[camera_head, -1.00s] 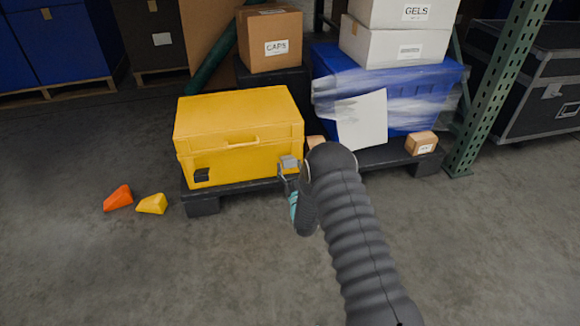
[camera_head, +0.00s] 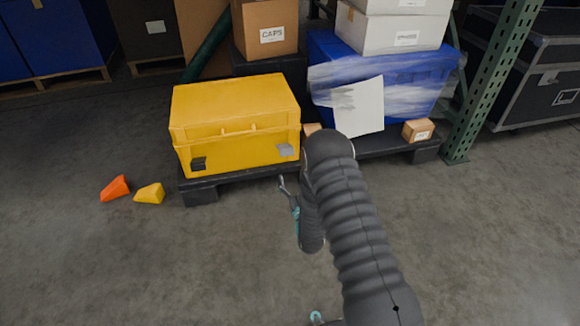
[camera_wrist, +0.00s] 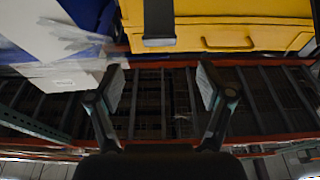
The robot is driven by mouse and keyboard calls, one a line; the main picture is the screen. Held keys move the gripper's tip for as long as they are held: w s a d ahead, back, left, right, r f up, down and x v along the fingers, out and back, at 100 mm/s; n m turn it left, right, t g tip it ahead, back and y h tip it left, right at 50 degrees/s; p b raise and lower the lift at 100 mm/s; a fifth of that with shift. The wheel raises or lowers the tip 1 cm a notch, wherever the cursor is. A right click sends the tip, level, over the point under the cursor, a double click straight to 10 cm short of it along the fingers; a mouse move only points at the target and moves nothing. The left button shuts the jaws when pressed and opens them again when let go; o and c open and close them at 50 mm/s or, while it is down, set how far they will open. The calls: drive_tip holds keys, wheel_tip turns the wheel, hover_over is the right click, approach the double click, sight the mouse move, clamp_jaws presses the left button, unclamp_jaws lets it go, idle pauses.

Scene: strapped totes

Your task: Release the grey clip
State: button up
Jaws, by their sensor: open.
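The yellow tote (camera_head: 235,110) stands closed on a black pallet. The grey clip (camera_head: 286,150) is at the right end of its front face. In the wrist view the grey clip (camera_wrist: 159,22) shows at the top middle, against the yellow tote (camera_wrist: 240,22). I cannot tell whether it is latched. A black clip (camera_head: 198,163) is at the left end of the front. My gripper (camera_head: 283,182) is below the grey clip, apart from it, partly hidden by my arm. In the wrist view my gripper (camera_wrist: 162,88) is open, with nothing between its fingers.
A wrapped blue tote (camera_head: 400,80) with a white sheet (camera_head: 358,108) stands to the right. A small carton (camera_head: 418,130) sits on the pallet near a green rack post (camera_head: 490,85). An orange wedge (camera_head: 115,188) and a yellow wedge (camera_head: 150,194) lie on the floor. The front floor is clear.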

drive_tip(key=shift+v, duration=1.1)
